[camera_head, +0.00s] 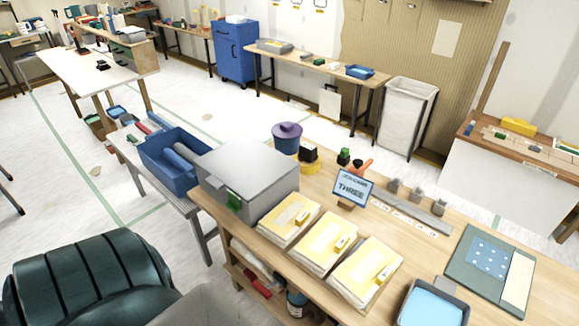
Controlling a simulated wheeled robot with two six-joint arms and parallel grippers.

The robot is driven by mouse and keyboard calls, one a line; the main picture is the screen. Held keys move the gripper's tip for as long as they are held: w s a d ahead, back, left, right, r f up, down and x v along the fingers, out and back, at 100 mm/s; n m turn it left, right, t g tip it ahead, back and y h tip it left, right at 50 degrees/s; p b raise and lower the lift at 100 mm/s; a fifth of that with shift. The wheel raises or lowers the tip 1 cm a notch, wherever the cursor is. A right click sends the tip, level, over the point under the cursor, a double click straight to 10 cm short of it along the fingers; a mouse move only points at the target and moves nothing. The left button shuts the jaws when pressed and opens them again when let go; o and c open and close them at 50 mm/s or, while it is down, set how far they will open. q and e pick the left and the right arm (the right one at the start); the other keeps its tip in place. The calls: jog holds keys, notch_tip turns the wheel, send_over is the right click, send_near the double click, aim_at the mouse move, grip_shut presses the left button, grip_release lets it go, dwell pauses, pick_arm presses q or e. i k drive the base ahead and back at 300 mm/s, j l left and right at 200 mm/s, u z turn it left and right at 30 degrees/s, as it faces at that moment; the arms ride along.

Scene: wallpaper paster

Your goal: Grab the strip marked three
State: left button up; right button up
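A small screen-like sign (353,187) on the near workbench reads THREE. Three stacks of pale sheets with yellow tops lie in a row in front of it: a left stack (288,217), a middle stack (318,243) and a right stack (362,272). Each bears a small yellow tag or clip on top. Any marking on them is too small to read, so I cannot tell which is marked three. Neither of my grippers is in view.
A large grey box (247,167) stands left of the stacks, beside a blue bin (165,165). A blue tray (433,305) sits at the bench's front right, near a dark green board (480,268). Dark green padded form (85,283) fills the lower left.

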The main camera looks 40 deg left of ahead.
aim_at(283, 223)
jog(key=u, duration=1.35)
